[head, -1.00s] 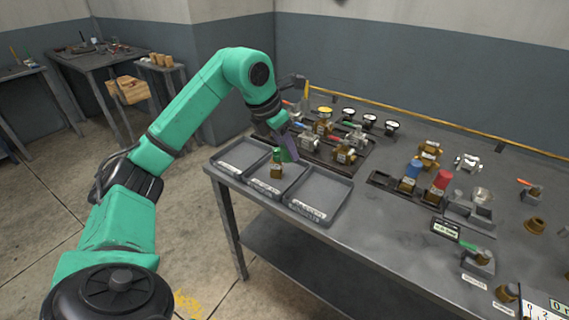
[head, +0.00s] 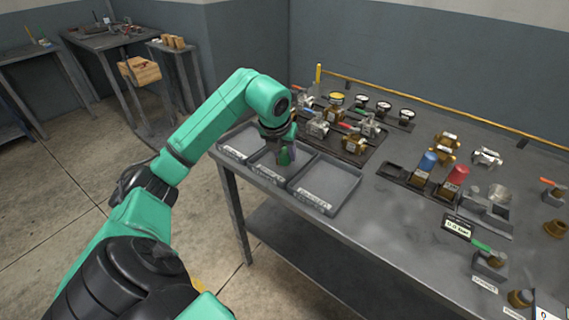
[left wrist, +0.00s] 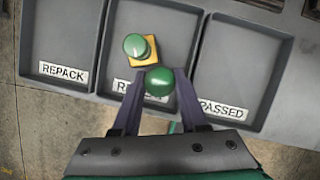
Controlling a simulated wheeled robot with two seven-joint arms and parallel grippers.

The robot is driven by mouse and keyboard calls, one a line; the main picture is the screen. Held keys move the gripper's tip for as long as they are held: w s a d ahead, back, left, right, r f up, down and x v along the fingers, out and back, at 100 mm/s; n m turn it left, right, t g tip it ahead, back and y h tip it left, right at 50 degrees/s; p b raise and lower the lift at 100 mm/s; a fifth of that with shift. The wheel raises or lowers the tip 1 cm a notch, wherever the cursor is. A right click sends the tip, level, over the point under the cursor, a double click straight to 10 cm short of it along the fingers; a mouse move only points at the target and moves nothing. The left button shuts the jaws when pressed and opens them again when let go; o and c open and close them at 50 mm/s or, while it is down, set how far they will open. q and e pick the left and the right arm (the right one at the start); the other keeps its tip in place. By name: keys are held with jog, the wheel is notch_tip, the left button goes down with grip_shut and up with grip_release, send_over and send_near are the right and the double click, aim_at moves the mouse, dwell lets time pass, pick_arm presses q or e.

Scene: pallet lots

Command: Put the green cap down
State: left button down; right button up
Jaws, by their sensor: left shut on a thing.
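My left gripper (left wrist: 160,95) is shut on a green cap (left wrist: 159,82), a rounded green piece between the two fingertips. In the head view the gripper (head: 285,150) points down over the middle tray (head: 266,171). In the left wrist view the middle tray (left wrist: 172,20) holds a yellow square-based piece with a round green top (left wrist: 136,46), just beyond the held cap and to its left. In the head view the arm hides that piece. I cannot tell whether the held cap touches the tray. My right gripper is not in view.
A tray labelled REPACK (left wrist: 62,35) is empty on one side, and one labelled PASSED (left wrist: 235,65) is empty on the other. Behind the trays stand several valves and gauges (head: 345,125). Blue (head: 429,160) and red (head: 457,174) caps stand further right on the bench.

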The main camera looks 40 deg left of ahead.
pick_arm(q)
notch_tip(320, 180, down, 4)
jog(key=shift+r, duration=0.1)
jog(key=c, duration=0.7)
grip_release()
jog(key=shift+r, duration=0.1)
jog(key=v, duration=1.2)
jog(key=shift+d, duration=0.1)
